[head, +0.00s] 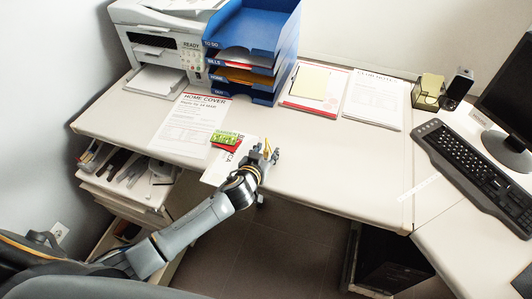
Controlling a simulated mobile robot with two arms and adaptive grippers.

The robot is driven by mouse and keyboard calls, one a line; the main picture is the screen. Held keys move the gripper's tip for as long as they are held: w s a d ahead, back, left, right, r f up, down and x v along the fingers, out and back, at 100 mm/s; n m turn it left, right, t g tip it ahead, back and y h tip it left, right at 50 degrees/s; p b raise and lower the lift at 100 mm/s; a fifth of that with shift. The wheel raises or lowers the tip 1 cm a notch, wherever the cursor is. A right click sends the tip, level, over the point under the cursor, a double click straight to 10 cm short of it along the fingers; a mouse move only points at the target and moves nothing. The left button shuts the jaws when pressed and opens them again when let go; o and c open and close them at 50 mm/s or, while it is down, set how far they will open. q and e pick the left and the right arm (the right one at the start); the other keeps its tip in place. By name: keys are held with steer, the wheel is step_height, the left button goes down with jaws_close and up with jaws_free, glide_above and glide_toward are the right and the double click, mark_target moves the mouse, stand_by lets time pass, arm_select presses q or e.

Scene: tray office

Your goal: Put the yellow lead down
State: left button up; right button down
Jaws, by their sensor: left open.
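My left gripper (266,152) is open above the front edge of the white desk (315,160), left of the desk's middle. A small yellow piece shows at its fingertips; it is too small to tell whether this is the yellow lead or part of the fingers. A green packet (225,137) and a red item (228,147) lie on a white sheet (216,171) just left of the gripper. My right gripper is not in view.
A printer (150,42) and a blue tray rack (262,30) stand at the back left. Papers (190,122) lie in front of them, and more papers (373,98) lie back right of the rack. A keyboard (472,160) and monitor are right. The desk right of the gripper is clear.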

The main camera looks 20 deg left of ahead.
arm_select(q)
jaws_close()
steer(key=shift+r, duration=0.1)
